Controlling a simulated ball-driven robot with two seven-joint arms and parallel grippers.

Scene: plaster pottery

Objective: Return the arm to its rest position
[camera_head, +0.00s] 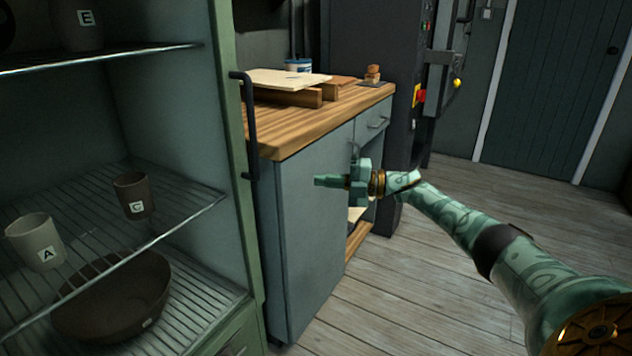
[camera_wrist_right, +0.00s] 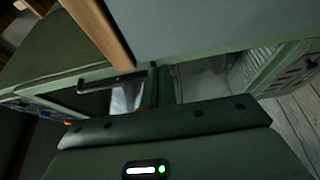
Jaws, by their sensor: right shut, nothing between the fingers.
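My right arm reaches in from the lower right of the head view, patterned in green, with a dark band and brass-coloured joints. Its right gripper (camera_head: 326,181) points left and is shut and empty. In the picture it overlaps the grey side panel of the workbench (camera_head: 310,225); I see no contact. The right wrist view shows a dark green part with a lit white bar and a green light across the bottom; the fingertips cannot be made out there. My left gripper is in neither view.
An open cabinet at left has wire shelves (camera_head: 185,210) holding cup A (camera_head: 36,243), cup C (camera_head: 133,194) and a brown bowl (camera_head: 115,300). Its black handle (camera_head: 248,125) sticks out near the bench. Boards (camera_head: 283,79) lie on the worktop. The wooden floor (camera_head: 430,290) is clear below the arm.

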